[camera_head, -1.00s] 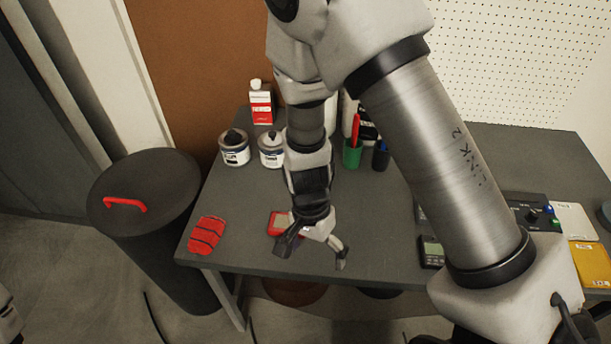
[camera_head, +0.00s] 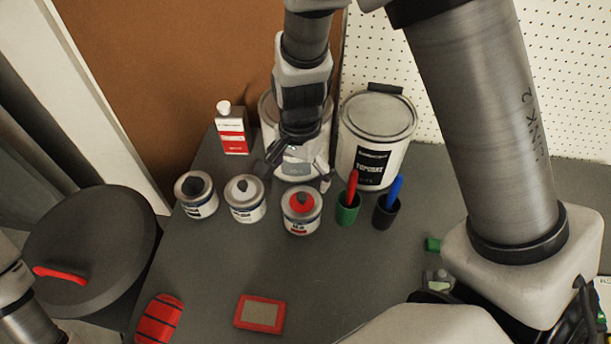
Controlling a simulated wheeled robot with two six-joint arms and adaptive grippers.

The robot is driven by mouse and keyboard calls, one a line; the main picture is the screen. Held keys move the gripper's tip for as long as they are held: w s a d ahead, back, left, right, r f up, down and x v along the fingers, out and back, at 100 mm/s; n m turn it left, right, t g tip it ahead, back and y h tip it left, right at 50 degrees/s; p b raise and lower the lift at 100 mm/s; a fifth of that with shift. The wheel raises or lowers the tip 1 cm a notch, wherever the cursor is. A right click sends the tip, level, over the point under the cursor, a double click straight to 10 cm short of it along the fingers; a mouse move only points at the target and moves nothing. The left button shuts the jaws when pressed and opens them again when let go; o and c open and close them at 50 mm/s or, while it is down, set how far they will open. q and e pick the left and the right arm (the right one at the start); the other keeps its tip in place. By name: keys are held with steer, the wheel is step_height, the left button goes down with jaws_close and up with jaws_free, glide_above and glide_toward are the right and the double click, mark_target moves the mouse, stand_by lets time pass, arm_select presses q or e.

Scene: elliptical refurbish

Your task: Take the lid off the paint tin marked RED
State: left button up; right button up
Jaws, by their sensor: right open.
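The tin with a red lid (camera_head: 301,203) and a dark knob stands on the table, third from the left in a row of small paint tins. Its lid is on; the label is too small to read. Beside it stand a tin with a white lid (camera_head: 245,198) and a tin with a dark knob on a grey top (camera_head: 196,194). My right gripper (camera_head: 298,181) is open and empty, with its fingers spread just behind and above the red-lidded tin, apart from its knob as far as I can tell. Part of my left arm shows at the lower left edge; its gripper is out of view.
Large tins, one labelled (camera_head: 375,140) and one partly hidden behind my right gripper, stand at the back. A green cup (camera_head: 347,208) and a dark cup (camera_head: 386,211) stand to the right. A white-and-red bottle (camera_head: 232,130), a red-framed pad (camera_head: 260,313) and a lidded bin (camera_head: 85,250) are nearby.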

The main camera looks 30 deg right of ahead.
mark_target(302, 197)
steer(key=f, duration=0.1)
steer(key=s+f, duration=0.1)
steer(key=a+f, duration=0.1)
steer(key=shift+s+f+b, duration=0.2)
steer(key=shift+s+b, duration=0.15)
steer(key=f, duration=0.3)
steer(key=shift+w+d+f+b, duration=0.3)
steer(key=shift+w+d+b, duration=0.05)
steer(key=shift+w+b, duration=0.05)
steer(key=shift+s+a+r, duration=0.15)
steer(key=shift+r, duration=0.05)
steer(key=c, duration=1.4)
arm_select(q)
steer(key=shift+s+a+f, duration=0.25)
steer(key=shift+s+f, duration=0.25)
steer(key=shift+f, duration=0.25)
arm_select(e)
steer(key=shift+s, duration=0.2)
steer(key=shift+c, duration=1.3)
